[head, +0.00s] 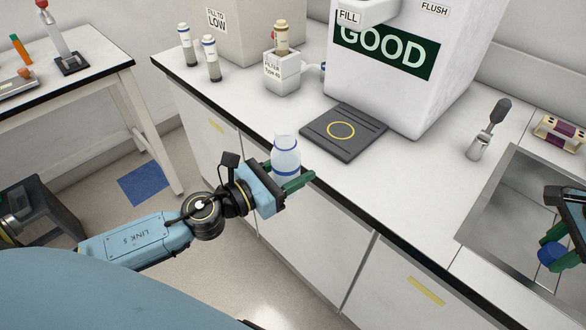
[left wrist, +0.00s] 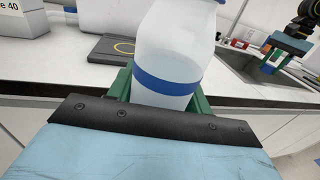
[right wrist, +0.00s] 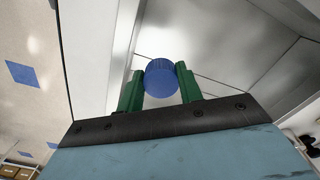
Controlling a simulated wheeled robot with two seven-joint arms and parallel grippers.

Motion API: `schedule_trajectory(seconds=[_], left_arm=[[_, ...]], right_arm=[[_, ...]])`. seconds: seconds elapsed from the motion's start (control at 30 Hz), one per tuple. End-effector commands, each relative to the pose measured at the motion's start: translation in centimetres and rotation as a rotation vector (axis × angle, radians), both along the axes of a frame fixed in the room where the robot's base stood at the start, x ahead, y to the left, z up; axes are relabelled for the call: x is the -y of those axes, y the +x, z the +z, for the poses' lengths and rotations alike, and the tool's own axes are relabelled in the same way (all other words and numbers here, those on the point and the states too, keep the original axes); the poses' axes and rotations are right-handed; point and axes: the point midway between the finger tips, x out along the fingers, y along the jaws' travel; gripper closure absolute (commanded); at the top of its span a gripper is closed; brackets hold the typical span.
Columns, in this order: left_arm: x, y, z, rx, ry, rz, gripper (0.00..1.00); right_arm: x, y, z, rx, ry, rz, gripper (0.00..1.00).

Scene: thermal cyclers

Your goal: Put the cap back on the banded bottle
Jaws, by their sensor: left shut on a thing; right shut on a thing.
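The banded bottle (head: 286,157) is translucent white with a blue band and an open, uncapped top. My left gripper (head: 291,183) is shut on it and holds it upright in front of the counter edge. The bottle fills the middle of the left wrist view (left wrist: 172,58), between green fingers. The blue cap (head: 552,254) is at the far right of the head view. My right gripper (right wrist: 160,84) is shut on the cap (right wrist: 161,80), near the sink and well apart from the bottle. In the head view the right gripper is partly cut off by the picture edge.
A dark pad with a yellow ring (head: 341,130) lies on the counter before a white machine marked GOOD (head: 388,60).

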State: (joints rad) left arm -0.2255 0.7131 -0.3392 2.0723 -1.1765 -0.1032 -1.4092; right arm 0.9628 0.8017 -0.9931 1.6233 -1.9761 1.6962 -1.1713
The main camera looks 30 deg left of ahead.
Motion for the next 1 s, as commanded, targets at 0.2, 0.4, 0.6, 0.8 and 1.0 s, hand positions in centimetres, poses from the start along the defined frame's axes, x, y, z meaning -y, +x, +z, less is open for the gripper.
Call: schedule_trajectory(seconds=[0.2,0.4,0.6,0.8,1.0], left_arm=[[0.0,0.0,0.0,0.001,0.0,0.001,0.67],[0.0,0.0,0.0,0.001,0.0,0.001,0.91],[0.0,0.0,0.0,0.001,0.0,0.001,0.91],[0.2,0.2,0.5,0.006,0.0,0.021,0.91],[0.6,0.6,2.3,0.003,-0.006,0.154,0.91]], right_arm=[[0.0,0.0,0.0,0.0,0.0,0.0,0.85],[0.0,0.0,0.0,0.0,0.0,0.0,0.85],[0.0,0.0,0.0,0.0,0.0,0.0,0.85],[-0.6,-0.1,0.3,0.003,0.002,0.064,0.85],[-3.3,-1.2,1.9,0.011,0.006,0.416,0.85]])
